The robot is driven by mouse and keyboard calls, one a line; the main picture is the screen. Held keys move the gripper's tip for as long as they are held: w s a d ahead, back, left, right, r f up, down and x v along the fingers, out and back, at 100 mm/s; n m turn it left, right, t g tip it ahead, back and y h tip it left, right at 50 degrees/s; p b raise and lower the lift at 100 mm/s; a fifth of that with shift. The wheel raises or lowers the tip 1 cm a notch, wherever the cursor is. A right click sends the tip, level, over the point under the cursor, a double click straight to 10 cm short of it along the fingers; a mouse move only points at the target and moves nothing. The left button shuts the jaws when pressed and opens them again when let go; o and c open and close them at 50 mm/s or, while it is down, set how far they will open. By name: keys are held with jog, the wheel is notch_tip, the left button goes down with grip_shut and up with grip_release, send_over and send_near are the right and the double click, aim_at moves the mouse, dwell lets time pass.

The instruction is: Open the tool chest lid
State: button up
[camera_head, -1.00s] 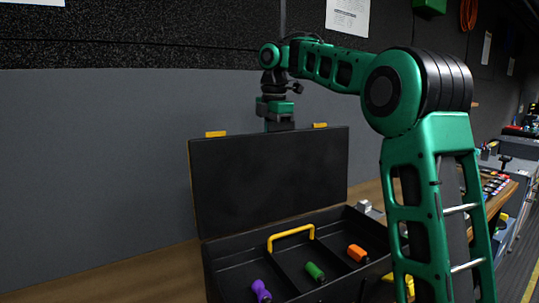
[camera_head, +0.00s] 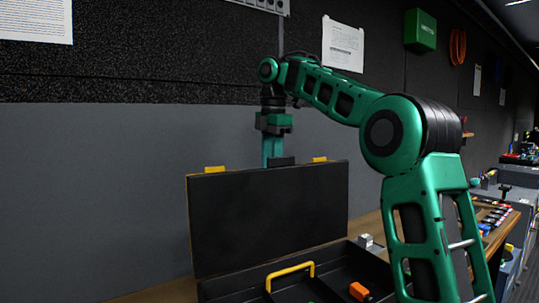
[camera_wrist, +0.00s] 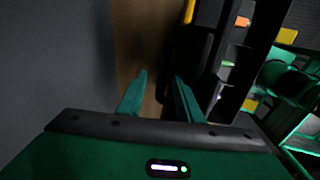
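The black tool chest's lid (camera_head: 265,215) stands open, about upright, at the back of the chest. The chest body (camera_head: 235,285) is low in the head view, with a yellow handle (camera_head: 290,274) inside. My gripper (camera_head: 272,160) points down behind the lid's top edge; its fingertips are hidden there. In the wrist view my gripper (camera_wrist: 160,88) has its two green fingers apart with nothing between them. The lid's edge (camera_wrist: 203,45) lies to their right.
An orange item (camera_head: 359,291) lies in the chest. The wooden bench (camera_head: 165,293) carries the chest, and a grey wall (camera_head: 100,190) stands behind it. A small grey object (camera_head: 366,241) is right of the lid. More gear (camera_head: 495,215) lies farther right.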

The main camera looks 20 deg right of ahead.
jog(key=shift+s+r, duration=0.1)
jog(key=shift+r, duration=2.45)
